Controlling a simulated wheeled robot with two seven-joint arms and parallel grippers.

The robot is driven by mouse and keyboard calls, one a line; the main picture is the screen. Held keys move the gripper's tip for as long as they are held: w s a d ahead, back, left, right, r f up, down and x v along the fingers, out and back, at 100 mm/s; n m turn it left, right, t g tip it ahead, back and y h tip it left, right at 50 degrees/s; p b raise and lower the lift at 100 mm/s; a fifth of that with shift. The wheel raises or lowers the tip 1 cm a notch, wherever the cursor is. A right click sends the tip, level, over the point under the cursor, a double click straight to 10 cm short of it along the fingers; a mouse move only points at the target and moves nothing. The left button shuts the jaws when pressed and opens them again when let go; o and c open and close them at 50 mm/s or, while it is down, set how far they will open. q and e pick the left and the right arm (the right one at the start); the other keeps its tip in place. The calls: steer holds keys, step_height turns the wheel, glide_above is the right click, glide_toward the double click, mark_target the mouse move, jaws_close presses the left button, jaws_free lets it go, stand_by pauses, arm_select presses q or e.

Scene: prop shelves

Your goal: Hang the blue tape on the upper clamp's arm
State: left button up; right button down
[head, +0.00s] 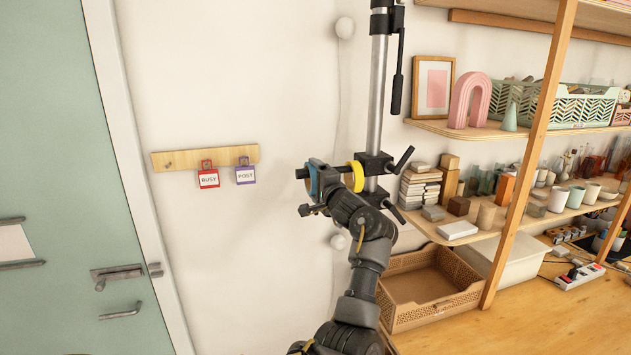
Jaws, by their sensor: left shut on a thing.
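The blue tape (311,181) is a ring at the left end of the upper clamp's dark arm (301,173). The arm's tip shows just left of the tape, so the ring appears to be around the arm. My left gripper (315,197) is shut on the tape, reaching up from below. The upper clamp (375,164) sits on a vertical metal pole (376,90). A yellow tape ring (356,177) hangs on the same arm, close to the clamp. My gripper and wrist hide part of the arm and the pole below. My right gripper is not in view.
A wooden rail (226,158) with a red tag (208,178) and a purple tag (245,175) is on the wall at left. Loaded shelves (480,131) and a woven crate (431,293) stand at right. The wall between rail and clamp is clear.

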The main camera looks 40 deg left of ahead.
arm_select(q)
steer(key=o, duration=0.8)
steer(key=shift+d, duration=0.1)
steer(key=shift+s+d+f+b, duration=0.15)
steer(key=shift+s+d+b, duration=0.05)
steer(key=shift+d+b, duration=0.15)
steer(key=b+v, duration=0.3)
steer(key=v, duration=0.6)
steer(key=shift+s+d+b, duration=0.25)
steer(key=shift+d+b, duration=0.1)
steer(key=shift+b, duration=0.05)
